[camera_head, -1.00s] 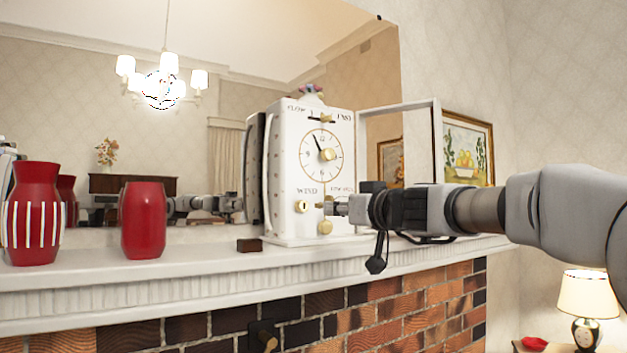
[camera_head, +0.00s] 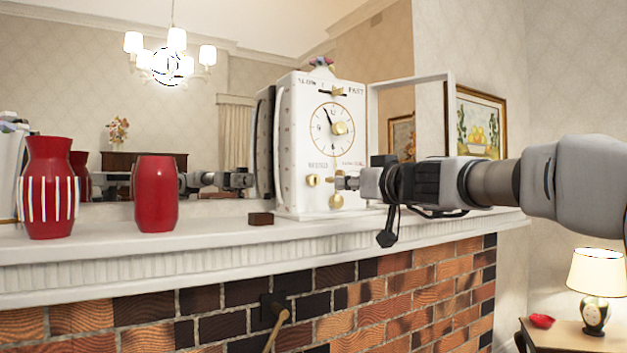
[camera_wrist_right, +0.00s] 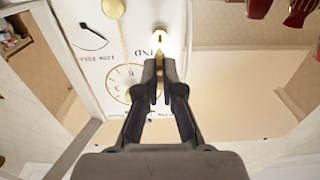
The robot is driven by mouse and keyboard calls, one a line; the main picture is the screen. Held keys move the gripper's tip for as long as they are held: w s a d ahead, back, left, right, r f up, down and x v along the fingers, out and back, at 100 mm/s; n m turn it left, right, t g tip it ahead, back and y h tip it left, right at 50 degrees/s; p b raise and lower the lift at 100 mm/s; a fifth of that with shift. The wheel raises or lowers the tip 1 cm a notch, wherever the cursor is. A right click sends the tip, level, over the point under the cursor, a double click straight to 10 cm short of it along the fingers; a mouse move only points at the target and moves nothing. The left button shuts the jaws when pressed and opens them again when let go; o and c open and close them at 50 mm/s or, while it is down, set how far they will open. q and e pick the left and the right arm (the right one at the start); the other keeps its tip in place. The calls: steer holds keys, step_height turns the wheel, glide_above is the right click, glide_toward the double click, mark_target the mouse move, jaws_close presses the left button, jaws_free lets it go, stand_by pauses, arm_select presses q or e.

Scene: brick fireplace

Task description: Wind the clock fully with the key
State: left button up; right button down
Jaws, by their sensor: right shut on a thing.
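The white clock (camera_head: 290,150) stands upright on the mantel, its glazed front door (camera_head: 449,100) swung open to the right. Its brass winding hole (camera_head: 313,180) is at the lower left of the face; the wrist view also shows this hole (camera_wrist_right: 160,37), unoccupied, just beyond the fingertips. My right gripper (camera_head: 350,183) reaches in from the right in front of the lower face, shut on the small brass key (camera_head: 333,181), which is mostly hidden by the fingers. In the wrist view the right fingertips (camera_wrist_right: 160,72) are close together. My left gripper is not in view.
Two red vases (camera_head: 48,190) (camera_head: 155,195) and a small brown block (camera_head: 261,218) stand on the mantel (camera_head: 120,245), left of the clock. A mirror behind reflects the room and an arm. A lamp (camera_head: 597,280) stands on a low table at right.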

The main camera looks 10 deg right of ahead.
stand_by(0.4)
steer(key=shift+x, duration=1.35)
steer(key=shift+f, duration=0.1)
steer(key=shift+b, duration=0.4)
stand_by(0.4)
